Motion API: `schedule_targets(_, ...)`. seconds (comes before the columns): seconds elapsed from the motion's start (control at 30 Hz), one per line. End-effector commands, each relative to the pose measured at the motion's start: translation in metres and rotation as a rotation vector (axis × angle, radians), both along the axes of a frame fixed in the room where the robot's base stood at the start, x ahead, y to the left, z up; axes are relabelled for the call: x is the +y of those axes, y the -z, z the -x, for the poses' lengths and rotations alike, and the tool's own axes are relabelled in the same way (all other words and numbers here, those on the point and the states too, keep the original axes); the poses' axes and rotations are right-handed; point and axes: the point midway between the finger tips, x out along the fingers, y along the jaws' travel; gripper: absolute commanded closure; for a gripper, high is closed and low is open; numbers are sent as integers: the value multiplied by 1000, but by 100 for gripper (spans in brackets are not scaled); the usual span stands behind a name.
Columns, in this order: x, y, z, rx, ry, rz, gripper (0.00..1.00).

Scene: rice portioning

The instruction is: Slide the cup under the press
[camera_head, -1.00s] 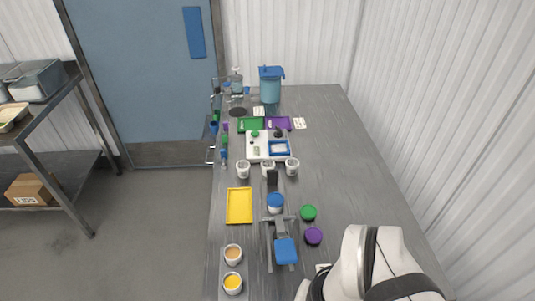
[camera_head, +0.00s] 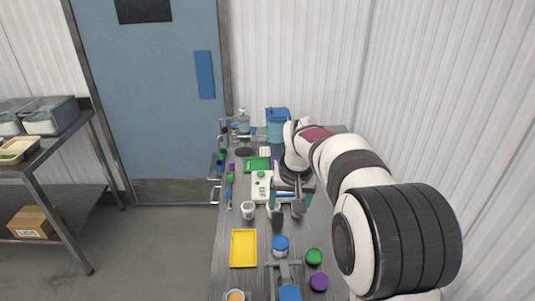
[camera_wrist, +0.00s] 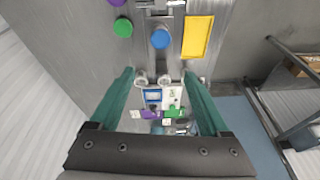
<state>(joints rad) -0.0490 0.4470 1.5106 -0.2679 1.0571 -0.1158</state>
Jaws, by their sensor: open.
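A cup with a round blue lid (camera_head: 280,243) stands on the bench just beyond the grey press (camera_head: 284,267). The press has a blue handle pad (camera_head: 290,293) at the bottom edge. In the wrist view the blue lid (camera_wrist: 159,38) is beside the press (camera_wrist: 160,12), and I cannot tell whether the cup is under it. My gripper (camera_wrist: 158,72) is open and empty, its green fingers spread above the white cups (camera_wrist: 141,80), farther along the bench than the blue-lidded cup.
A yellow tray (camera_head: 243,248) lies left of the press. A green disc (camera_head: 314,256) and a purple disc (camera_head: 319,282) lie right of it. A white board (camera_head: 262,188) and a blue pitcher (camera_head: 277,122) are farther back. An orange-topped cup (camera_head: 235,296) is near the front.

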Motion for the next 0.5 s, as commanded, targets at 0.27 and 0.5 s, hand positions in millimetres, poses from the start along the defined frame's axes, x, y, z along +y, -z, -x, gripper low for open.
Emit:
schedule_targets(0.27,8,62,-106,-114,-117,69,20)
schedule_targets(0.5,8,112,-126,-112,-117,68,20)
